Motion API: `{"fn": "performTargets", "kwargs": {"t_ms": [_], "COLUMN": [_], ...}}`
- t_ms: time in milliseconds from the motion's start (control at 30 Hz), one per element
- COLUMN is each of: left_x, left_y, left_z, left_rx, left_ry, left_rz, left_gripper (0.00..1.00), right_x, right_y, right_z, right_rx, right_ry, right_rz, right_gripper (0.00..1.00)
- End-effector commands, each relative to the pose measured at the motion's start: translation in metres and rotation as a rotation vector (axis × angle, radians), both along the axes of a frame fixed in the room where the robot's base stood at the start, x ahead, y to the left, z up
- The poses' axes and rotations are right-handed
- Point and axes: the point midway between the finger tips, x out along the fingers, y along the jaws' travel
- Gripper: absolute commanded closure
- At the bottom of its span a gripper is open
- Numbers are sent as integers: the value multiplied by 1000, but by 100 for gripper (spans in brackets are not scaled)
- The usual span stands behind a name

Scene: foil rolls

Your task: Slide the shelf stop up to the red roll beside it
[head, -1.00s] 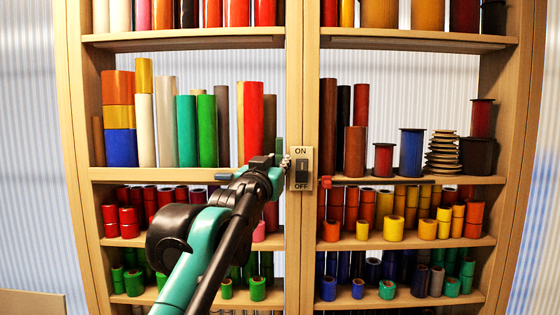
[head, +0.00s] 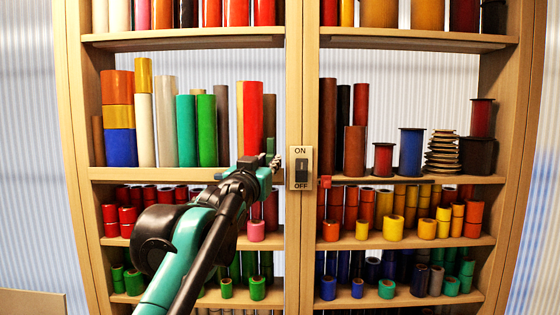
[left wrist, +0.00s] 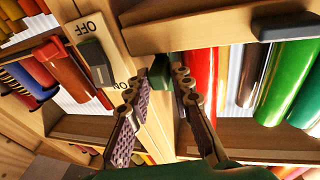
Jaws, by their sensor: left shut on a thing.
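The shelf stop is a small dark green block (head: 270,146) on the middle left shelf, near the centre post. The red roll (head: 252,112) stands upright just to its left, with a brown roll (head: 270,112) partly behind. My left gripper (head: 264,163) is at the shelf's front edge, shut on the stop. In the left wrist view the stop (left wrist: 161,71) sits between the fingertips, and the red roll (left wrist: 201,82) is close beside one finger. The fingertips partly hide the stop, so I cannot tell whether it touches the roll. My right gripper is not in view.
The centre post (head: 301,240) carries an ON/OFF switch (head: 301,168) close to my gripper's right. A grey clip (head: 222,176) sits on the shelf's front edge. Green rolls (head: 187,130) stand further left. Small rolls fill the shelves below.

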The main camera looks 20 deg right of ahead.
Motion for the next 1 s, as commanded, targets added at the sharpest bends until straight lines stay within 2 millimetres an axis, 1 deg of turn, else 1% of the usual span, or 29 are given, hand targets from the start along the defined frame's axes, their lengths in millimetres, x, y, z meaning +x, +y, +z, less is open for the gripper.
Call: {"fn": "performTargets", "kwargs": {"t_ms": [167,200,567,1000], "left_x": [2,2,0,-31], "left_y": [6,5,6,24], "left_z": [1,1,0,-6], "left_rx": [-1,-2,-1,0], "left_ry": [-3,-3,-1,-1], "left_rz": [1,0,0,1], "left_gripper": [95,68,67,67], "right_x": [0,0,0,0], "right_y": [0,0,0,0], "right_z": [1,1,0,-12], "right_rx": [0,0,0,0], "right_ry": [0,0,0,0], "right_rz": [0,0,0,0], "right_gripper": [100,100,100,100]}}
